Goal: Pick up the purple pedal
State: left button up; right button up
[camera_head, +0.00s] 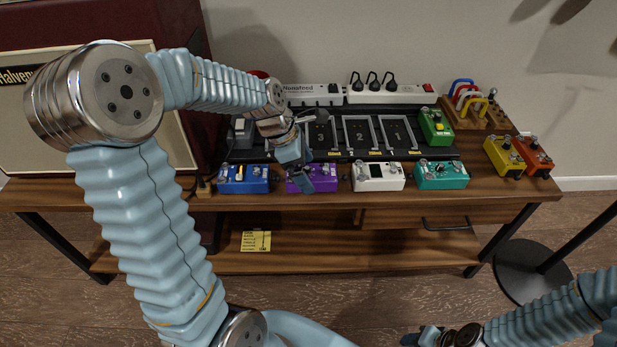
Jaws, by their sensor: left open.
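The purple pedal (321,181) lies near the front edge of the wooden table, between the blue pedal and the white pedal. My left gripper (301,176) is open and reaches down over the purple pedal, hiding its left part. I cannot tell whether the fingers touch it. My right gripper (420,338) is low at the bottom edge, away from the table. Its fingers are small and partly cut off.
The blue pedal (243,180), white pedal (379,178) and teal pedal (442,176) share the front row. A pedalboard (350,154) with numbered slots and a green pedal (434,127) stands behind. Yellow (503,156) and orange (533,157) pedals sit right. An amplifier (100,110) stands left.

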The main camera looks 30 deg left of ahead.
pick_arm(q)
jog(key=shift+x, duration=1.15)
jog(key=shift+c, duration=0.2)
jog(key=c, duration=1.2)
jog(key=shift+c, duration=0.4)
jog(key=shift+r, duration=0.15)
